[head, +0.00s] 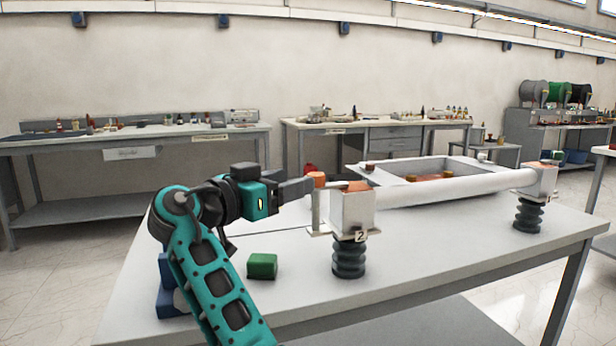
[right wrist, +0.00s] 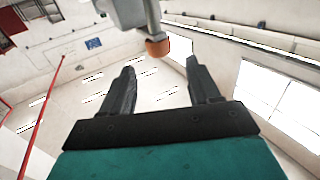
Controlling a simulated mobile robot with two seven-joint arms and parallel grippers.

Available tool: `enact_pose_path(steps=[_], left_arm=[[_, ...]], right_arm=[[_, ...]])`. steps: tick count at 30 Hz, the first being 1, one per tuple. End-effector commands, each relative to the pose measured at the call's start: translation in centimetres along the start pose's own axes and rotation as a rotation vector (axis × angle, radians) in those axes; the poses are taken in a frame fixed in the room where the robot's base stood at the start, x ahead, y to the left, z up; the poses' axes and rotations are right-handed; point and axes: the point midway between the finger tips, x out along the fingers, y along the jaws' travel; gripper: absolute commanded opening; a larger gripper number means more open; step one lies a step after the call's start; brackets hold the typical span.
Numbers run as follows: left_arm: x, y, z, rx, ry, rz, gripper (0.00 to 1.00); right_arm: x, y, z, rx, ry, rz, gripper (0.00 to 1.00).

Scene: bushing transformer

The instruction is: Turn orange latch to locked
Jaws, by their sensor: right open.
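The orange latch knob (head: 318,179) sits on top of a thin upright pale bar at the left side of a white box (head: 345,212). The box carries a "2" label and stands on a dark ribbed bushing (head: 349,258). My right gripper (head: 306,187) is open and empty, with its fingertips just left of the knob. In the right wrist view the orange knob (right wrist: 157,47) appears just beyond the fingertips (right wrist: 160,68), between their lines. Contact cannot be told from these views. My left gripper is not in view.
A white tube (head: 450,188) runs right from the box to a second box (head: 539,182) on another bushing. A green block (head: 262,266) lies on the table (head: 440,245) below my right gripper. A grey tray (head: 470,168) lies behind the tube. The front right tabletop is clear.

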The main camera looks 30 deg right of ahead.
Motion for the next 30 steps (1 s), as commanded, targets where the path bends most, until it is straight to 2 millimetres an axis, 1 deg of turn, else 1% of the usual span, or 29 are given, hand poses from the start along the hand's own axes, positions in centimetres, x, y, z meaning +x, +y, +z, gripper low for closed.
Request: enact_pose_path(steps=[1, 3, 6, 9, 14, 30], left_arm=[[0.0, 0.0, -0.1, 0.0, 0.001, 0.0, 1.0], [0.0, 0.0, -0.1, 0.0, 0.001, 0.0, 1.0], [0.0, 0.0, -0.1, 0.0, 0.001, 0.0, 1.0], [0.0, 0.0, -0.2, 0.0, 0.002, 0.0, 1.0], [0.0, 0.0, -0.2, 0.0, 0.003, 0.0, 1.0], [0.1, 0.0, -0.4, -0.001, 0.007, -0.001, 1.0]], right_arm=[[-1.2, -0.1, 0.0, -0.001, -0.002, -0.003, 0.61], [-2.5, -0.1, 0.0, -0.001, -0.002, -0.002, 0.61], [-3.9, 0.0, 0.0, -0.002, 0.0, -0.001, 0.61], [-4.9, 0.0, 0.0, -0.001, -0.001, 0.0, 0.61], [-5.3, 0.0, 0.0, 0.0, 0.0, 0.002, 0.61], [-5.3, 0.0, 0.0, 0.0, 0.0, 0.001, 0.61]])
